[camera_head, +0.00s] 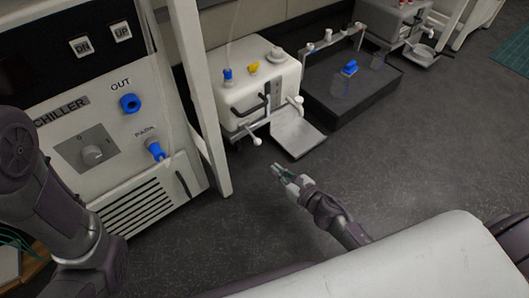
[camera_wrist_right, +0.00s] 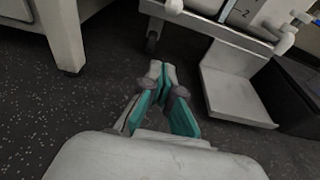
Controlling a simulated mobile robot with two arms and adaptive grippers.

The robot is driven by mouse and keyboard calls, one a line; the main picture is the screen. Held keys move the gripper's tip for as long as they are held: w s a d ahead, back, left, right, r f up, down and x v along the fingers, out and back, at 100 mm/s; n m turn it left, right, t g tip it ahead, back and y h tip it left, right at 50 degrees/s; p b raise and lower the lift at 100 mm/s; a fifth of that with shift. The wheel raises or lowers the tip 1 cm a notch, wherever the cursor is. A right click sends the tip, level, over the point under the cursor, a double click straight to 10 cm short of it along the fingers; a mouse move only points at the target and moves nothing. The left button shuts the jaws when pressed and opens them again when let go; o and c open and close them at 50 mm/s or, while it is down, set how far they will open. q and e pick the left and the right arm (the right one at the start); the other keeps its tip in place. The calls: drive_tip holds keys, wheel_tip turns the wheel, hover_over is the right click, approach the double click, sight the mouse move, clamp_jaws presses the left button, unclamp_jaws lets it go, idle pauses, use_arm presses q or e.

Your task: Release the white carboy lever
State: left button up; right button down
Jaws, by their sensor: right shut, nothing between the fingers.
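The white carboy (camera_head: 258,92) stands in a low wheeled frame at the upper middle of the head view, with blue and yellow fittings on top. A dark lever-like handle (camera_head: 250,105) shows on its front face. A white bar with rounded knobs (camera_head: 277,121) runs across its front. My right gripper (camera_head: 280,170) is shut and empty, over the floor in front of the carboy and apart from it. In the right wrist view its fingertips (camera_wrist_right: 162,68) are together, below the cart's edge. My left arm (camera_head: 70,210) comes in at the left; its gripper is not visible.
A grey plate (camera_head: 298,132) sticks out beside the carboy. A dark tray (camera_head: 345,105) with a blue-capped vessel stands to the right. The floor (camera_head: 400,150) at right is clear.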

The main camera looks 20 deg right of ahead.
sight(252, 135)
drive_tip(key=w+a+r+p, duration=0.2)
drive_tip(key=w, duration=0.4)
drive_tip(key=shift+w+a+r+p, duration=0.2)
drive_tip(key=shift+w+r+p, duration=0.05)
drive_tip(key=shift+p, duration=0.15)
